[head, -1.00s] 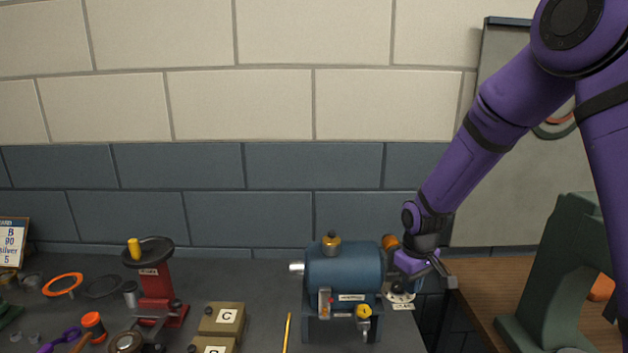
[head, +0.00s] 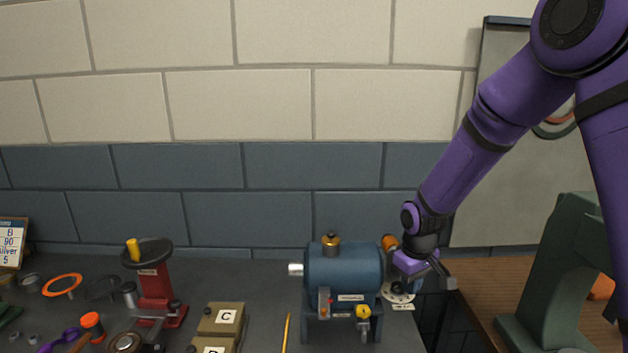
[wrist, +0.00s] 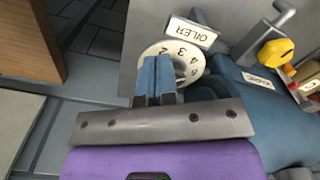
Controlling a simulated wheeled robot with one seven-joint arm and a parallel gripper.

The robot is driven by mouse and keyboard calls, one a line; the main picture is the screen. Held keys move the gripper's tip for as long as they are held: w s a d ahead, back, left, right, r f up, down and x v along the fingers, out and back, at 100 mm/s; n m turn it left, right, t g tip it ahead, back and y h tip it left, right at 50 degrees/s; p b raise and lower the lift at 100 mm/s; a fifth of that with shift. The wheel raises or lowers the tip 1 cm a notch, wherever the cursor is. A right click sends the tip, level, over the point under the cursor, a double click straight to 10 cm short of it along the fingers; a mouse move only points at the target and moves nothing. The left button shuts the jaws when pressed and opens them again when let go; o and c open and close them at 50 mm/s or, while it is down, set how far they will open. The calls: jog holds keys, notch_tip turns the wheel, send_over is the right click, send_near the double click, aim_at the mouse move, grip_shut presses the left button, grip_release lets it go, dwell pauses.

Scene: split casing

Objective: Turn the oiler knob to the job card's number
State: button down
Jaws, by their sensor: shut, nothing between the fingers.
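The oiler dial (wrist: 196,57) is a white disc with black numbers, among them 2, 3 and 4, beside a plate reading OILER (wrist: 192,33). It also shows at the right end of the blue casing in the head view (head: 399,297). My gripper (wrist: 156,62) is shut and empty, its two blue fingers together over the near part of the dial. The fingers hide part of the dial and its knob; I cannot tell whether they touch it or which number is set. The job card (head: 11,245) at the far left reads B, 90, silver, 5.
The blue casing (head: 342,272) carries a yellow knob (head: 363,311) and a brass-coloured cap (head: 330,243). A pencil (head: 286,333) and boxes, one marked C (head: 222,318), lie to its left. A red stand (head: 156,287) is farther left. A green machine (head: 545,285) stands at right.

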jog(key=shift+s+a+f, duration=0.45)
jog(key=shift+s+f, duration=0.1)
jog(key=shift+f, duration=0.05)
jog(key=shift+s+a, duration=0.15)
jog(key=shift+a, duration=0.3)
jog(key=shift+s, duration=0.3)
jog(key=shift+r, duration=0.5)
jog(key=shift+w+d+r, duration=0.15)
jog(key=shift+r, duration=1.15)
jog(key=shift+w+d+r, duration=0.1)
jog(key=shift+d+r, duration=0.05)
jog(key=shift+r, duration=1.1)
jog(key=shift+d, duration=0.1)
